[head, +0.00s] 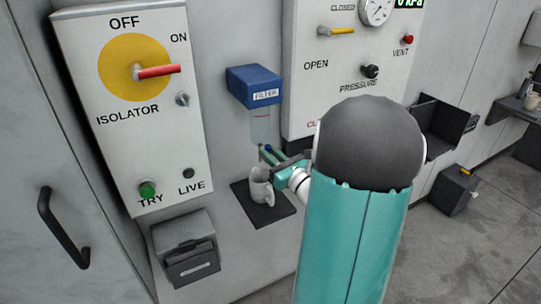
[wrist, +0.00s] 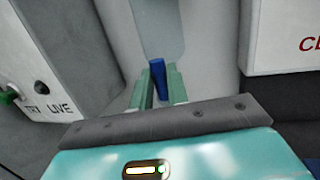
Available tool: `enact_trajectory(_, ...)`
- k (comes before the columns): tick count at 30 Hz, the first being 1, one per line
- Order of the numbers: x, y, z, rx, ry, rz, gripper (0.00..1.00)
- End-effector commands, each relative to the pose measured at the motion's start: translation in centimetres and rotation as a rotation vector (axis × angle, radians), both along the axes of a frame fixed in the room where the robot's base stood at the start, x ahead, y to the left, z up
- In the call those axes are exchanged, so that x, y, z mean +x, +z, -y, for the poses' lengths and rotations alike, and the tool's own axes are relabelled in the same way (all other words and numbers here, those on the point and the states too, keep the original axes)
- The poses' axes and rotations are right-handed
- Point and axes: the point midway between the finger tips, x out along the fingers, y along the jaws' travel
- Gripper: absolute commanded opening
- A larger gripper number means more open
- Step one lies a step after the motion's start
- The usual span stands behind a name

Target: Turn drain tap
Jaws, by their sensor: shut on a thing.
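The filter (head: 254,86) is a blue box on the wall with a clear bowl (head: 260,126) hanging below it. The drain tap shows in the wrist view as a blue lever (wrist: 158,76) below the bowl. My gripper (head: 268,152) is at the bottom of the bowl. In the wrist view my gripper (wrist: 160,82) has its green fingers on both sides of the blue lever, shut on it. The lever's lower part is hidden between the fingers, and my arm hides part of the area in the head view.
A pale mug (head: 261,188) stands on a dark shelf (head: 270,214) just below my gripper. The isolator panel (head: 136,172) is to the left and the pressure panel (head: 300,90) to the right. A grey box (head: 190,262) sits lower left.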

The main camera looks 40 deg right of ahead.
Motion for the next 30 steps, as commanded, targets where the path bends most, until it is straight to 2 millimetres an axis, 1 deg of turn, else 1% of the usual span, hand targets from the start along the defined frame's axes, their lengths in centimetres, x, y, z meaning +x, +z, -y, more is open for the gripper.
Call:
enact_trajectory(12,-0.2,-0.2,0.1,0.013,-0.003,0.000,0.00)
enact_trajectory(13,-0.2,-0.2,0.1,0.013,-0.003,0.000,0.20)
enact_trajectory(14,-0.2,-0.2,0.1,0.013,-0.003,0.000,0.25)
enact_trajectory(23,-0.2,-0.1,0.0,0.010,-0.001,0.001,0.25)
enact_trajectory(26,-0.8,-0.2,0.0,0.010,-0.001,0.000,0.25)
enact_trajectory(29,-2.2,-0.4,-0.1,0.011,-0.003,0.000,0.25)
enact_trajectory(30,-2.9,-0.6,-0.2,0.011,-0.003,-0.001,0.25)
